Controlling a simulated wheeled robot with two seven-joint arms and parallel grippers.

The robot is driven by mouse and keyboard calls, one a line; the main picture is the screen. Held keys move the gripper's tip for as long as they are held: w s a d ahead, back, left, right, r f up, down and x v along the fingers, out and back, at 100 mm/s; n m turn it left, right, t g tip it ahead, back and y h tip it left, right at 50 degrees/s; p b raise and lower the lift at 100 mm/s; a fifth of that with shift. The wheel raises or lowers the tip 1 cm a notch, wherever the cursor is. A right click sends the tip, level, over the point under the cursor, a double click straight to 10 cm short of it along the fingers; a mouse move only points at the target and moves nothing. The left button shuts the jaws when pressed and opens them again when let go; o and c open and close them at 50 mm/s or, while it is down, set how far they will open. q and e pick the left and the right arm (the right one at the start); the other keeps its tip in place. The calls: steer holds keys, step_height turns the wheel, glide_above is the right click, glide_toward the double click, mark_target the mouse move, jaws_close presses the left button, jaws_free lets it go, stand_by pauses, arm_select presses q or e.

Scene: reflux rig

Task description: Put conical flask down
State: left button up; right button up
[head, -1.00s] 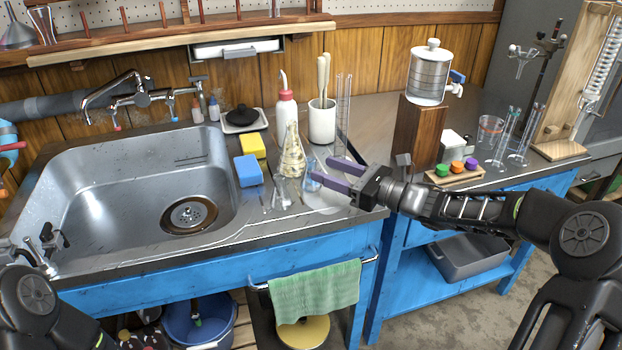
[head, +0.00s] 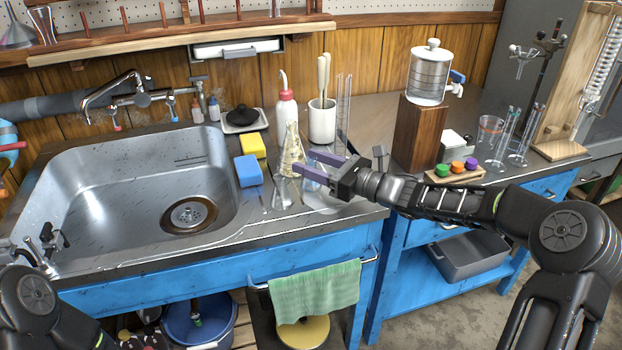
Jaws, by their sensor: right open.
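A tall conical flask (head: 291,153) with yellowish residue on its glass stands upright on the drainboard right of the sink. A smaller clear conical flask (head: 282,193) stands in front of it. My right gripper (head: 301,162) reaches in from the right, its purple fingers open, with the tips at the right side of the tall flask. I cannot tell whether the fingers touch it or lie partly around it. More clear glassware behind and below the fingers is hard to make out.
The steel sink (head: 130,190) lies to the left. A blue sponge (head: 248,171), a yellow sponge (head: 253,146), a wash bottle (head: 286,108), a white brush pot (head: 322,122) and a tall glass cylinder (head: 343,110) stand close around. The bench edge runs in front.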

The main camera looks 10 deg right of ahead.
jaws_close()
stand_by(0.4)
steer(key=shift+r, duration=0.1)
step_height(320, 180, up, 10)
steer(key=p, duration=0.1)
stand_by(0.5)
stand_by(0.5)
